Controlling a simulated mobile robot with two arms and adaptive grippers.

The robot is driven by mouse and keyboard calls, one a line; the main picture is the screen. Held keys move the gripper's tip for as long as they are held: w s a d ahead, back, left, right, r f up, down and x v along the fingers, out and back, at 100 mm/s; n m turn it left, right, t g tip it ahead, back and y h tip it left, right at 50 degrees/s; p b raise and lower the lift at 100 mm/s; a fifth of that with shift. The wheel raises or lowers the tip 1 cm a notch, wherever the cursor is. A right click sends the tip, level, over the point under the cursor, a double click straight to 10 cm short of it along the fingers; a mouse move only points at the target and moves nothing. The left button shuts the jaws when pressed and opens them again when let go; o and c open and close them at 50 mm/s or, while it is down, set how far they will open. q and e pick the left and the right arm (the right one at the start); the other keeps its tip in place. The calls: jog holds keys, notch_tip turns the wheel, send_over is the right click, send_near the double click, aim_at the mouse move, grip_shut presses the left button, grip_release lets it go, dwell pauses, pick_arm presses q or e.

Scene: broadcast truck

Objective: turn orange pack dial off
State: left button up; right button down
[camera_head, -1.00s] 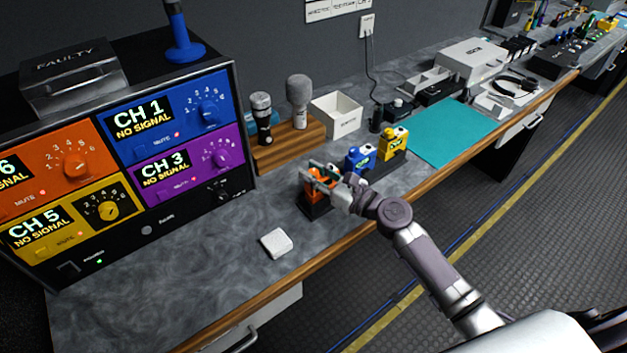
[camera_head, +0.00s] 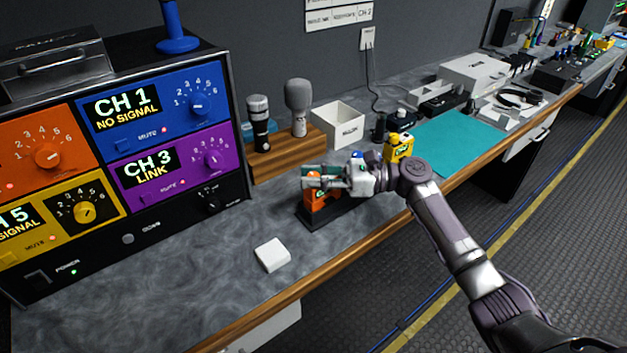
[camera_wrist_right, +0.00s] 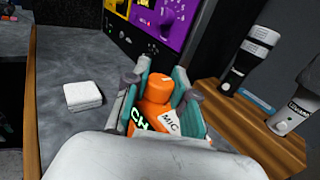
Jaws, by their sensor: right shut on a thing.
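The orange pack (camera_head: 322,194) stands in a black base on the grey counter, with a label reading "MIC" in the right wrist view (camera_wrist_right: 150,118). My right gripper (camera_head: 322,177) is at its top, with its fingers on both sides of the pack's orange upper part (camera_wrist_right: 157,86). The fingers are shut on that part, which appears to be the dial. In the head view the fingers cover the pack's top, so the dial's setting cannot be read. My left gripper is not in view.
A receiver rack (camera_head: 128,239) stands at the left; its purple panel reads "CH 3 LINK". A white folded cloth (camera_head: 272,255) lies in front. A yellow pack (camera_head: 399,148) stands right of the gripper, and a blue pack is mostly hidden. A wooden microphone stand (camera_head: 270,168) is behind.

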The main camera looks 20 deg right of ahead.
dwell(0.4)
jog(key=c, duration=0.9)
grip_release()
jog(key=v, duration=1.2)
